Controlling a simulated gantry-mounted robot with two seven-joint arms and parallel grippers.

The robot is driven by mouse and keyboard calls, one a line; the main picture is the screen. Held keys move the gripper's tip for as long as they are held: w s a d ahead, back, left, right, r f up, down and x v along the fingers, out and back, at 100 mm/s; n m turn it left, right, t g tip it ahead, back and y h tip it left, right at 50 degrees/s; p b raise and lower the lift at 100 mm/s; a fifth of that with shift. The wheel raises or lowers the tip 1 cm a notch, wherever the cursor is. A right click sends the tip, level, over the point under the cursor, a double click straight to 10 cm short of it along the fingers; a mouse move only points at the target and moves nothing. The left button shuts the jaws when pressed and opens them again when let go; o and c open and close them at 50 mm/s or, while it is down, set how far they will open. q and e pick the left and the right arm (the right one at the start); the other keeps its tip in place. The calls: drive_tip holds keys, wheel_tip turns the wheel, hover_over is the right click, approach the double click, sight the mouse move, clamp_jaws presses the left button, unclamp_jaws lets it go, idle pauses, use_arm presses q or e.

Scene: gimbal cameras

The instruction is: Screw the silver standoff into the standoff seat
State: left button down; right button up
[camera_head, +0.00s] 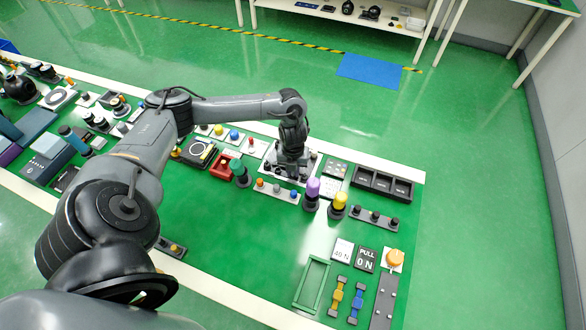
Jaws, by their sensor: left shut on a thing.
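My left gripper (289,170) points down over a pale plate (267,173) with small dark upright parts, near the middle of the green workbench. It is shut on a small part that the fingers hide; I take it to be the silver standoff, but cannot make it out. The standoff seat is probably on this plate under the gripper, and I cannot see it clearly. Whether the held part touches the seat cannot be told. My right gripper is not in view.
A strip with coloured knobs (275,190), a purple-topped post (312,190) and a yellow-topped post (338,203) stand close in front. A black compartment tray (382,186) is at right, a green frame (312,284) nearer. The bench's front middle (240,240) is clear.

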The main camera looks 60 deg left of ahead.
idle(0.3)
use_arm(q)
drive_tip(key=c, duration=1)
unclamp_jaws()
drive_tip(key=shift+r, duration=0.3)
wheel_tip(320, 180, up, 9)
drive_tip(key=p, duration=0.3)
drive_tip(key=shift+p, duration=0.4)
drive_tip(key=shift+r+p, duration=0.35)
drive_tip(key=shift+r, duration=0.2)
